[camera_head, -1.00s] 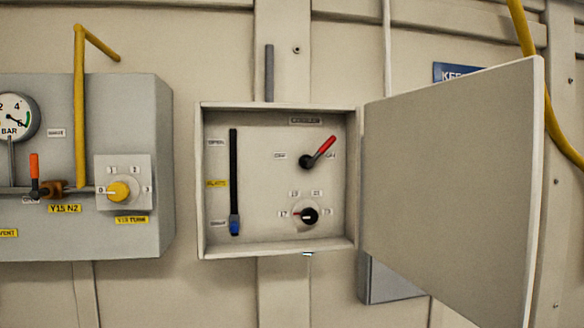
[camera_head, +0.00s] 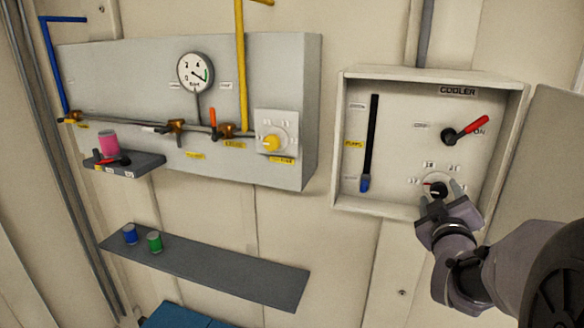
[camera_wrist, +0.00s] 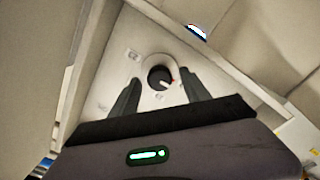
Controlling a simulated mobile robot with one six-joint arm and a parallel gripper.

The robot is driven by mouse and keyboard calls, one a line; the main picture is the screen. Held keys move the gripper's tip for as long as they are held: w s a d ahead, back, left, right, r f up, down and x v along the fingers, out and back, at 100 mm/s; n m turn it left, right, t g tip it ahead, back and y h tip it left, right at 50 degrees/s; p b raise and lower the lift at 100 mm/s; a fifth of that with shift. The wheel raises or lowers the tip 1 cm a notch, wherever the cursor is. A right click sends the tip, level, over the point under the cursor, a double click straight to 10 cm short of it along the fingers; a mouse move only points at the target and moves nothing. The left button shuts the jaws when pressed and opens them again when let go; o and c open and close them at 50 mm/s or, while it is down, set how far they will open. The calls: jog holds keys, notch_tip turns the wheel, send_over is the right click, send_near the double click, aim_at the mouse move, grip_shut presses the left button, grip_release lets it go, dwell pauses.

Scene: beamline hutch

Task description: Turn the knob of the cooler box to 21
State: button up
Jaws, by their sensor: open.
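The cooler box (camera_head: 337,140) hangs on the wall at the right of the head view with its door open. My gripper (camera_head: 438,193) is open in front of the knob. In the wrist view its fingers (camera_wrist: 160,95) stand on either side of the knob, apart from it.
Inside the box are a red-handled switch (camera_head: 463,129) above the knob and a slider with a blue handle (camera_head: 365,184) at left. The open door (camera_head: 545,160) stands at right. A gas panel (camera_head: 130,70) and a shelf (camera_head: 210,268) with two small cans are on the left.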

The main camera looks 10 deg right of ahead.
jog(key=shift+x, duration=1.1)
grip_shut()
jog(key=shift+f, duration=0.1)
